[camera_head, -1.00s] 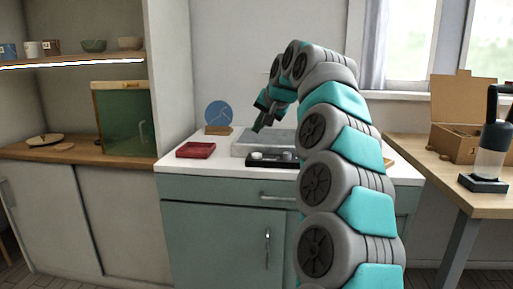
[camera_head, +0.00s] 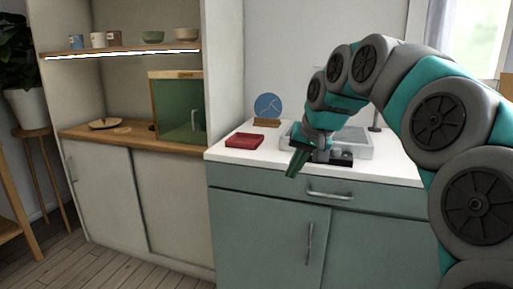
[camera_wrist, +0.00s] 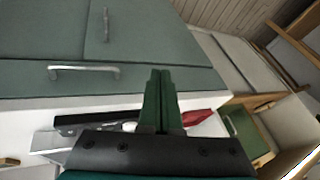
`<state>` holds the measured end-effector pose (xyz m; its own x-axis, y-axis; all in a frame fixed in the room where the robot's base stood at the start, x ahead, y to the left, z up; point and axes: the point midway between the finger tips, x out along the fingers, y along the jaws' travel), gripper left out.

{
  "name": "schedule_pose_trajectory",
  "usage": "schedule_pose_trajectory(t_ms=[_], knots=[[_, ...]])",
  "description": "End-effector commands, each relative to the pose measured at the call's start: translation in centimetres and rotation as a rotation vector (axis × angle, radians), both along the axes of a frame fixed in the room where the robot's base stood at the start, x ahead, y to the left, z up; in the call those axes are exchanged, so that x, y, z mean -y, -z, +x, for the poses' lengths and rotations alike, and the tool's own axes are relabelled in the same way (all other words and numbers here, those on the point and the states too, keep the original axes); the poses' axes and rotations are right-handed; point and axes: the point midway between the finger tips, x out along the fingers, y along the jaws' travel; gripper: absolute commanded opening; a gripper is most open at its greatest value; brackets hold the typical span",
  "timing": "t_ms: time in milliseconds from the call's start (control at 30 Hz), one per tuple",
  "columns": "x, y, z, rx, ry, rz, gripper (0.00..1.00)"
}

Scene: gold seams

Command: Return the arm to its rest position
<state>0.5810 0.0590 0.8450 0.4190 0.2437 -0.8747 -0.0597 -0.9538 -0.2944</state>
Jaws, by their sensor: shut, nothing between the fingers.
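My gripper (camera_head: 296,162) is at the end of my teal and grey arm, in front of the white counter in the head view. Its two green fingers point down and are together, with nothing between them. In the wrist view the shut fingers (camera_wrist: 160,100) show from behind, over the counter's front edge. My arm curves in from the right side of the head view, bent at several joints.
The white counter (camera_head: 395,170) carries a red box (camera_head: 244,141), a blue disc on a wooden stand (camera_head: 267,106), a grey tray (camera_head: 354,146) and a black holder (camera_head: 342,159), partly hidden by my gripper. A green-fronted cabinet (camera_head: 181,110) stands left. The floor (camera_head: 140,270) in front is clear.

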Motion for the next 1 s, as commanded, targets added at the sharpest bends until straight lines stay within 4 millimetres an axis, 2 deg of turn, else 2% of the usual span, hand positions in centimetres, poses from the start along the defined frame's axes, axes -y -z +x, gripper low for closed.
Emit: schedule_pose_trajectory(t_ms=[33,300,367,700,800,900,1000], knots=[[-0.1,1.2,-2.2,-0.028,-0.024,-0.024,0.0],[0.5,8.5,-13.1,-0.185,-0.122,-0.142,0.0],[0.9,10.1,-15.7,-0.223,-0.135,-0.165,0.0],[4.4,19.9,-31.1,-0.462,-0.16,-0.259,0.0],[5.2,21.9,-34.7,-0.516,-0.154,-0.268,0.0],[5.7,23.2,-37.1,-0.553,-0.148,-0.273,0.0],[5.8,23.6,-37.7,-0.565,-0.147,-0.273,0.0]])
